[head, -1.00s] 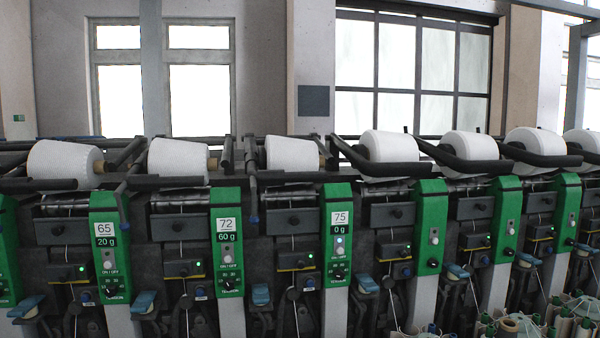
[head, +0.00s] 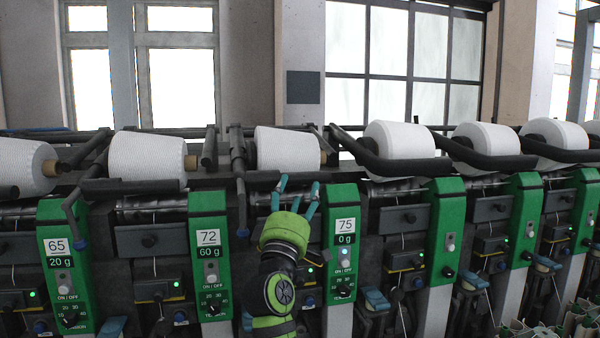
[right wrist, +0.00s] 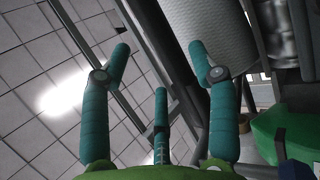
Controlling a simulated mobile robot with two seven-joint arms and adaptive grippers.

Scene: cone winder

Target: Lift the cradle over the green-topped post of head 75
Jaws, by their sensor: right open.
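The green-topped post of head 75 (head: 344,203) stands right of centre in the head view, with its "75" and "0 g" labels. A white cone (head: 288,148) sits in a black cradle to the upper left of this post. The cradle's dark bar (head: 262,177) runs below the cone. My right gripper (head: 295,186) is open and empty, fingers up, just below the bar and left of the post. In the right wrist view the open fingers (right wrist: 160,65) show below the cone (right wrist: 205,35) and a dark bar (right wrist: 223,95). I cannot tell if they touch. My left gripper is out of view.
Posts 72 (head: 208,240) and 65 (head: 68,260) stand to the left, and more green posts to the right. Another cone (head: 400,148) with a black arm (head: 385,162) is right of post 75. A dark vertical lever (head: 240,180) stands left of my gripper.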

